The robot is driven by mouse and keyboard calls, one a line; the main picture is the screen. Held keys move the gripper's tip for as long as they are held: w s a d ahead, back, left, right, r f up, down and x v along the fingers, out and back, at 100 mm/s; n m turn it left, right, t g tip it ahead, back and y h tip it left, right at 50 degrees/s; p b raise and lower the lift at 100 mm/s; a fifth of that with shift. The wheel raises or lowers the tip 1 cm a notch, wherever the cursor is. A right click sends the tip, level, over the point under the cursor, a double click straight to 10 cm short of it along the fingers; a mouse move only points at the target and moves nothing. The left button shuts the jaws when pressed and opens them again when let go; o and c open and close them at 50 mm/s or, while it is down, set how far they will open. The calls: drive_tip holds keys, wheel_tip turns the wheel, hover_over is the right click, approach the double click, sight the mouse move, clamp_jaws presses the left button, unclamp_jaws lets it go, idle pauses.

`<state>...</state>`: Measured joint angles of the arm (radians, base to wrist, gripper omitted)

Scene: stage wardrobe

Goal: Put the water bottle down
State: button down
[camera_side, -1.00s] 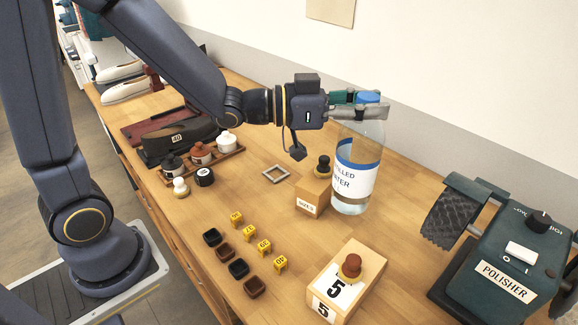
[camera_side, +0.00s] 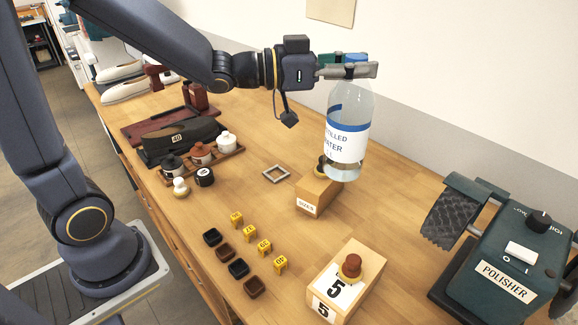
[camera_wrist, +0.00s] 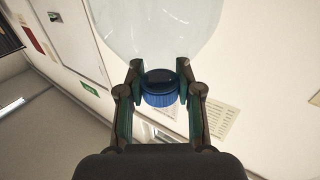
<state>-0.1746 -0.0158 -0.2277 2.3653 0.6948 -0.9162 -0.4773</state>
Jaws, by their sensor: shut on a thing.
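The water bottle (camera_side: 347,135) is clear with a blue and white label and a blue cap. It hangs upright in the side view, its base in front of the size block's knob and seemingly clear of the table. My gripper (camera_side: 352,70) is shut on the bottle at its neck, just around the cap. The wrist view shows the two fingers (camera_wrist: 164,90) on either side of the blue cap (camera_wrist: 160,97), with the clear bottle body (camera_wrist: 165,25) beyond.
A wooden block labelled SIZES (camera_side: 312,197) stands under the bottle. A block marked 5 (camera_side: 345,283) stands in front, and a green polisher (camera_side: 505,260) at right. A grey square frame (camera_side: 276,174), yellow number markers (camera_side: 250,233) and small dark trays (camera_side: 238,268) lie left. Bare tabletop (camera_side: 395,215) shows right of the SIZES block.

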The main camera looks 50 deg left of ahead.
drive_tip(key=a+n+t+y, duration=0.3)
drive_tip(key=a+n+y, duration=0.45)
drive_tip(key=a, duration=2.05)
drive_tip(key=w+a+f+m, duration=0.1)
drive_tip(key=w+a+f, duration=0.2)
drive_tip(key=w+f, duration=1)
drive_tip(key=shift+w+a+f+m+y, duration=0.2)
drive_tip(key=shift+w+f+m+y, duration=0.2)
drive_tip(key=shift+f, duration=2.15)
drive_tip(key=c, duration=0.8)
unclamp_jaws()
drive_tip(key=shift+f+y, duration=0.15)
drive_tip(key=shift+y, duration=0.1)
drive_tip(key=shift+o, duration=0.2)
